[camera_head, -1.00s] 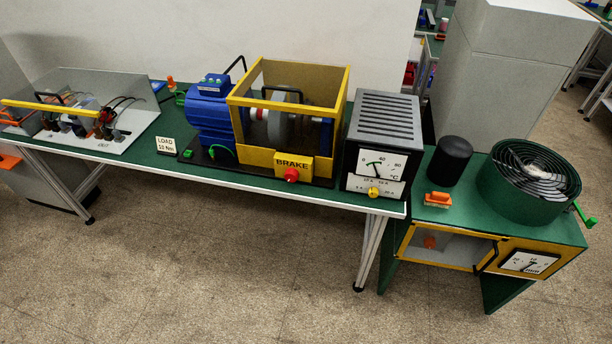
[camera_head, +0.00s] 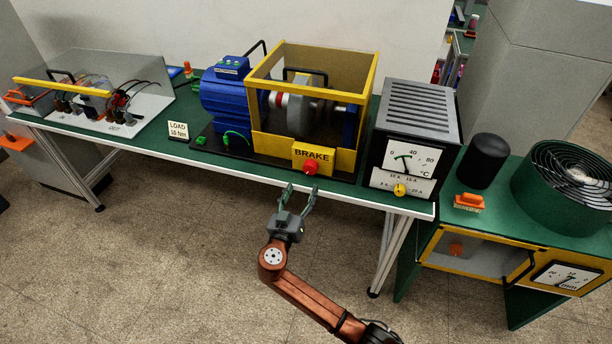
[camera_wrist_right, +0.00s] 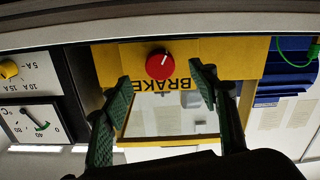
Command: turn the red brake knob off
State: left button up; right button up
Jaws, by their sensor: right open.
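The red brake knob (camera_head: 311,168) sits on the yellow BRAKE plate (camera_head: 301,154) at the front of the yellow-framed machine. In the right wrist view the red knob (camera_wrist_right: 160,65) shows upside down with a white mark on its face, between and beyond the fingers. My right gripper (camera_head: 301,190) is open and empty, in front of the table edge, a little below and short of the knob. Its two green fingers (camera_wrist_right: 161,83) also show in the wrist view, apart from the knob. My left gripper is in neither view.
A blue motor (camera_head: 224,98) stands left of the yellow frame (camera_head: 262,107). A grey meter box (camera_head: 413,118) with a yellow knob (camera_head: 399,190) stands right of it. The floor in front is clear.

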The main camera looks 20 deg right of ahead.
aim_at(309, 170)
jog(key=x, duration=0.3)
jog(key=r+x, duration=0.1)
jog(key=x, duration=0.2)
jog(key=shift+r+b, duration=0.1)
jog(key=shift+b, duration=0.3)
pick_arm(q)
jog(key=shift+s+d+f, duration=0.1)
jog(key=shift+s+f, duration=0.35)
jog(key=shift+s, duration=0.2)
pick_arm(e)
jog(key=shift+x, duration=0.8)
jog(key=shift+c, duration=0.5)
